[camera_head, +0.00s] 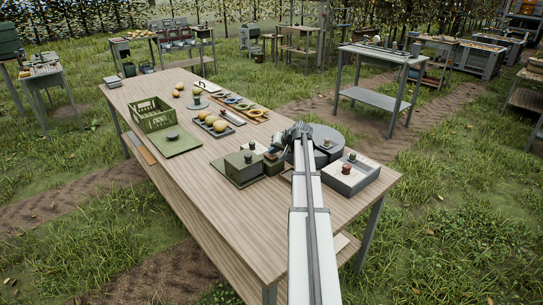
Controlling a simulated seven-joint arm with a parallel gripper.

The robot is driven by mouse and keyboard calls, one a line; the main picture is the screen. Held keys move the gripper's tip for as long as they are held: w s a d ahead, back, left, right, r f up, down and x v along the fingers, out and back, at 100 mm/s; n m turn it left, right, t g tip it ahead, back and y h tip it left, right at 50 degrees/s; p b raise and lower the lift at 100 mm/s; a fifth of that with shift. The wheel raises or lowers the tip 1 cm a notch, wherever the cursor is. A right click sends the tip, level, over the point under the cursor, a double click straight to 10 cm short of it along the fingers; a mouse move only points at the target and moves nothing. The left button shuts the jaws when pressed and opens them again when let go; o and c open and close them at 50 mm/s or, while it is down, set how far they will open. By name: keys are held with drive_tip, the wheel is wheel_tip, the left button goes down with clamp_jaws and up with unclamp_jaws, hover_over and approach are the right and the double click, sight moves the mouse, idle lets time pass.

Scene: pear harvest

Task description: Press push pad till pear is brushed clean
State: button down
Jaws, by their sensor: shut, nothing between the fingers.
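My arm reaches from the bottom edge over the wooden table (190,190). My gripper (289,138) is at its far end, small in the view, with its fingers shut and empty. It is above or beside a small dark green block (271,163). A larger green box (243,169) stands just left of it with a small item on top. I cannot tell which part is the push pad, nor whether the gripper touches it. Yellow pears (220,126) sit in a dark tray, and others stand farther back. I cannot make out a pear at the brush or how clean it is.
A grey round disc (318,150) and a grey tray (350,182) with small pots stand right of the gripper. A green crate (152,122) and a green mat (188,142) lie to the left. The table's near left part is bare.

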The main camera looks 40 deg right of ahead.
sight(273, 156)
drive_tip(key=shift+f, duration=0.4)
idle(0.4)
drive_tip(key=shift+r, duration=1.15)
drive_tip(key=shift+r, duration=2.5)
idle(0.9)
wheel_tip(273, 156, up, 4)
drive_tip(key=shift+f, duration=0.1)
drive_tip(key=shift+f, duration=0.1)
idle(0.3)
